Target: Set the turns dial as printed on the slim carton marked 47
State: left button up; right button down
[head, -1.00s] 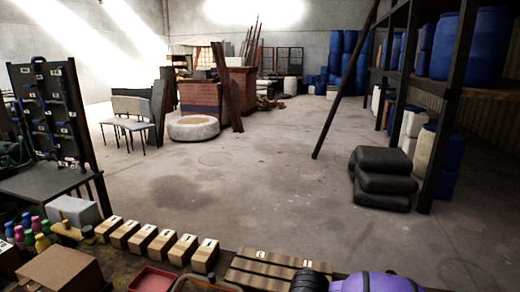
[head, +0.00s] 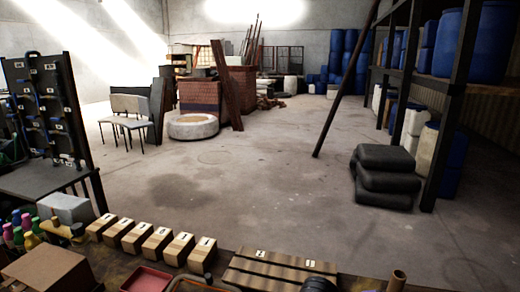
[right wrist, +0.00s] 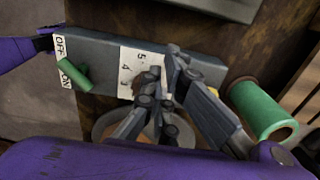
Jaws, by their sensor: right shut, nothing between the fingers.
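In the right wrist view a grey control box (right wrist: 100,48) carries a white number strip (right wrist: 127,66) reading 5, 4, 3, the rest covered by my fingers. My right gripper (right wrist: 172,72) is shut and empty, its dark fingertips over or against the box beside the strip. The turns dial is not clearly visible; the fingers cover that area, and I cannot tell whether they touch it. A green lever (right wrist: 75,74) sits by the OFF/ON label at the box's left end. I cannot make out a slim carton marked 47.
A green cylinder (right wrist: 262,108) lies right of my fingers. A round pale rim (right wrist: 104,124) shows below the box. In the head view, labelled wooden blocks (head: 158,243), a brown carton (head: 50,273), a red tray (head: 147,280) and a slatted wooden piece (head: 270,268) crowd the bench.

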jog(key=shift+f, duration=0.5)
jog(key=shift+s, duration=0.1)
jog(key=shift+s+f, duration=0.25)
jog(key=shift+s, duration=0.05)
jog(key=shift+s+a+r, duration=0.1)
jog(key=shift+s+a, duration=0.1)
jog(key=shift+s, duration=0.15)
jog(key=shift+s+a+r+p, duration=0.1)
jog(key=shift+s+p, duration=0.2)
jog(key=shift+p, duration=0.25)
jog(key=shift+r, duration=0.1)
jog(key=shift+s+p, duration=0.3)
jog(key=shift+s, duration=0.15)
dwell(0.3)
